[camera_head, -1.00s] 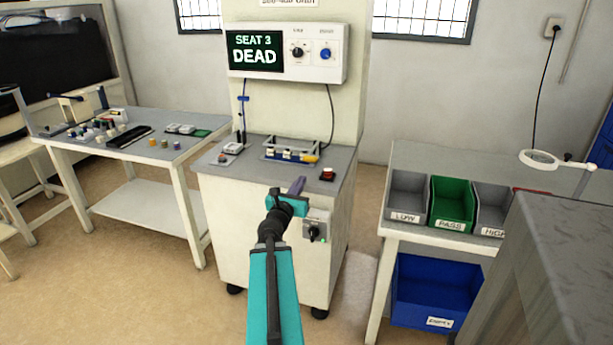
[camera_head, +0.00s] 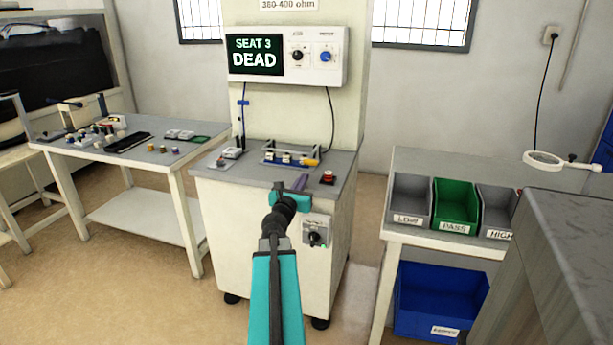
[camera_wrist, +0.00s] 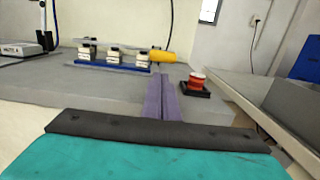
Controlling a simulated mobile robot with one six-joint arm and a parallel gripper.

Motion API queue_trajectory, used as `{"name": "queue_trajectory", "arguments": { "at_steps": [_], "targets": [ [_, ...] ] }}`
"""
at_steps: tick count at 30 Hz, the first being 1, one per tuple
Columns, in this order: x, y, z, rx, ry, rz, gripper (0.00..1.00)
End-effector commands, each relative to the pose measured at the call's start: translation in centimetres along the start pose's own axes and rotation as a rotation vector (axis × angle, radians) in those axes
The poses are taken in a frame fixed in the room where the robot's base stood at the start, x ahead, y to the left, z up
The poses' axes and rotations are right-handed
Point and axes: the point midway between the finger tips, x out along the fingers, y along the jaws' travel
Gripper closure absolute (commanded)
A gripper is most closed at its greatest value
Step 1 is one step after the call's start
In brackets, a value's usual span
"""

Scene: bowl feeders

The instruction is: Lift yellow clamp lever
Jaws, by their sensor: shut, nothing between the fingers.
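The yellow clamp lever (camera_head: 309,162) is at the right end of the clamp fixture (camera_head: 285,158) on the grey bench top. In the wrist view the lever (camera_wrist: 161,56) is a short yellow cylinder, lying roughly level beside a row of white-and-dark blocks on a blue base (camera_wrist: 110,66). My gripper (camera_head: 302,181) is in front of the lever, near the bench's front edge. Its purple fingers (camera_wrist: 160,86) are together and empty, pointing toward the lever. The fingertips appear just below and short of it in the wrist view, with no clear contact.
A red button on a black base (camera_head: 328,178) stands close to the right of my fingers; it also shows in the wrist view (camera_wrist: 197,82). A small device (camera_head: 230,153) sits on the left of the bench. The screen (camera_head: 254,54) reads "SEAT 3 DEAD". Labelled bins (camera_head: 410,219) stand right.

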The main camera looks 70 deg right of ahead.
Motion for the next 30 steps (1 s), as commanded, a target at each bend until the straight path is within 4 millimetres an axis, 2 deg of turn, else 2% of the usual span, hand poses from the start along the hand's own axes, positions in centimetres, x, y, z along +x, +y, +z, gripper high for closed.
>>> {"name": "queue_trajectory", "arguments": {
  "at_steps": [6, 15, 30],
  "targets": [
    [2.2, 0.1, 0.0, 0.000, 0.000, 0.000, 1.00],
    [4.3, 0.1, 0.0, 0.000, 0.000, 0.000, 1.00],
    [4.8, 0.1, 0.0, 0.000, 0.000, 0.001, 1.00]
  ]
}}
